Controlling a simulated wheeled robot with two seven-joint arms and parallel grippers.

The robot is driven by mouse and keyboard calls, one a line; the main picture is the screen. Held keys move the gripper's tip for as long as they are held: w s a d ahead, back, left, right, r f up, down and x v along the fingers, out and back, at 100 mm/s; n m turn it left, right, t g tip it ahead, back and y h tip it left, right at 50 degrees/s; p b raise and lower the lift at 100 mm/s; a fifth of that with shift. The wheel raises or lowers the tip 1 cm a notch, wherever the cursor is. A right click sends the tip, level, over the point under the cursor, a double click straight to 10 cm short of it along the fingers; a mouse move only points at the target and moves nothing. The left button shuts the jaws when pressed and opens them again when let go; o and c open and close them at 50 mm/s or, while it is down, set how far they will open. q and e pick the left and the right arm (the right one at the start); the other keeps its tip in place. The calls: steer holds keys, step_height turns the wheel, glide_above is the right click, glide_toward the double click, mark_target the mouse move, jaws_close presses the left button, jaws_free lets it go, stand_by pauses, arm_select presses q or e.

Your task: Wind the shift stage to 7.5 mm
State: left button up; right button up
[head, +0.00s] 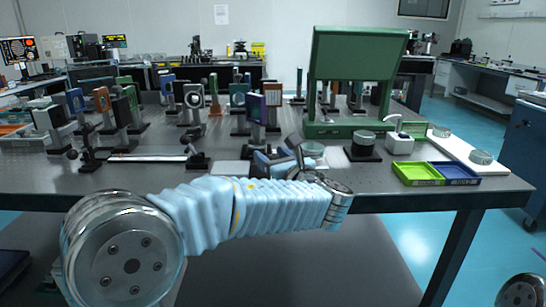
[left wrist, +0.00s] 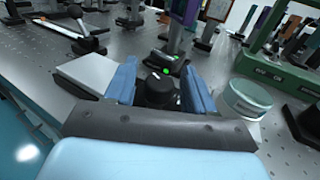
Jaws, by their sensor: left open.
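My left gripper (head: 280,160) reaches over the front edge of the optical table in the head view. In the left wrist view its two blue fingers (left wrist: 160,68) are open, one on each side of a black round knob (left wrist: 158,90) with a small white mark. The knob sits between the fingers with a gap visible on the left; contact on the right is unclear. Just beyond it is a dark unit with small green lights (left wrist: 167,70), which looks like part of the shift stage. No millimetre reading is legible. My right gripper is not in view.
A flat light plate (left wrist: 88,72) lies left of the fingers, and a round glass-like dish (left wrist: 244,98) stands close on the right. A green frame (head: 355,128), a black round mount (head: 363,147) and green and blue trays (head: 418,174) stand right of the gripper. Several optic mounts stand behind.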

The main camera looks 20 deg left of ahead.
arm_select(q)
steer(key=c, duration=0.9)
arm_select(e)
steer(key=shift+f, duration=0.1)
arm_select(q)
steer(key=m+t+h+b, duration=0.1)
steer(key=h, duration=0.1)
steer(key=m+t+h+b, duration=0.1)
steer(key=m+h, duration=0.1)
steer(key=shift+a+f+t+b, duration=0.1)
steer(key=shift+f+t+b, duration=0.1)
steer(key=shift+t+b, duration=0.15)
steer(key=m+t+h+b, duration=0.1)
steer(key=m+h+b, duration=0.2)
steer(key=h+b, duration=0.1)
steer(key=m+h+b, duration=0.3)
steer(key=h+b, duration=0.1)
steer(key=h, duration=0.2)
steer(key=shift+m+t, duration=0.35)
steer(key=shift+m, duration=0.05)
steer(key=shift+r+m+h+b, duration=0.2)
steer(key=shift+m+h+b, duration=0.95)
steer(key=shift+h, duration=0.45)
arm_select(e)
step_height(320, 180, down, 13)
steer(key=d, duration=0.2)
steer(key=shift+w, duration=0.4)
